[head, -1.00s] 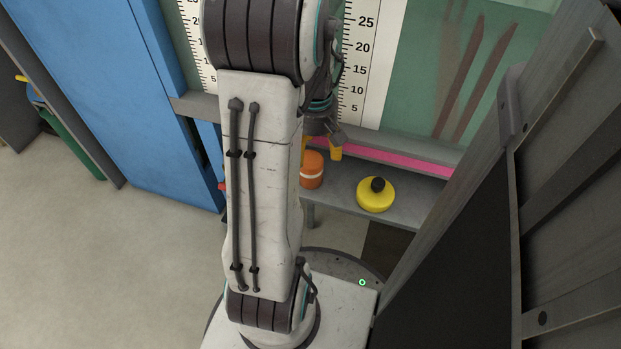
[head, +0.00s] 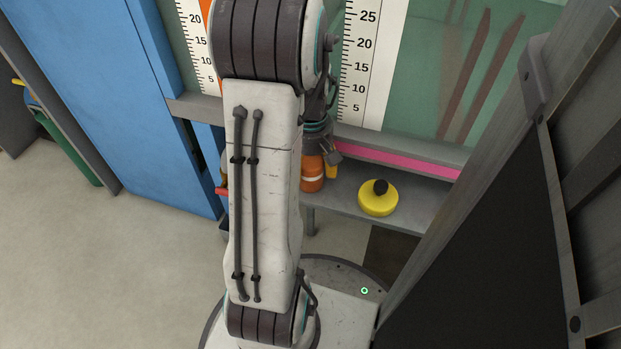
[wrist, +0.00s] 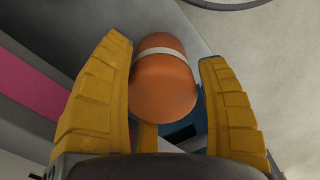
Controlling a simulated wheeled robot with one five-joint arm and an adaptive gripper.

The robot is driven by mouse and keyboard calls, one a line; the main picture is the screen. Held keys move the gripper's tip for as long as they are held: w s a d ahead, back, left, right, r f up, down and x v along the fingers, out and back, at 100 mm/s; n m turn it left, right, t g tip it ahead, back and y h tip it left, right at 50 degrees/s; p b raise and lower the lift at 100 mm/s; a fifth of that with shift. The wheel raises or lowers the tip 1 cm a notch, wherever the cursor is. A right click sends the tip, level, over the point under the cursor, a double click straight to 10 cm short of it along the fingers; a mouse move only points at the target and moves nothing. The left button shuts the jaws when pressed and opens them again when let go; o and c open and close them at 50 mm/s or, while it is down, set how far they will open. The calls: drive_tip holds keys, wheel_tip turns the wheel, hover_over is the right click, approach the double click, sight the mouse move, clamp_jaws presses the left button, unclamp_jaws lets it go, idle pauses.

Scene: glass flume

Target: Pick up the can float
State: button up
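The can float (head: 312,183) is an orange cylinder with a white band, standing on the grey ledge in the head view, partly hidden behind my arm. In the wrist view the can float (wrist: 165,85) lies between the two yellow fingers of my gripper (wrist: 165,48). The fingers are spread, one on each side of it, with a narrow gap showing at the right finger. The left finger is very close to it, and I cannot tell whether it touches. In the head view my gripper (head: 322,168) is low at the can, mostly hidden.
A yellow round float (head: 378,200) with a dark knob sits to the right on the same grey ledge (head: 345,215). A pink strip (head: 400,159) and the glass with ruler scales (head: 365,65) stand behind. A dark panel (head: 480,230) stands close on the right.

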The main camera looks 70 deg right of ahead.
drive_tip(key=c, duration=0.9)
drive_tip(key=shift+c, duration=0.2)
drive_tip(key=shift+r, duration=0.15)
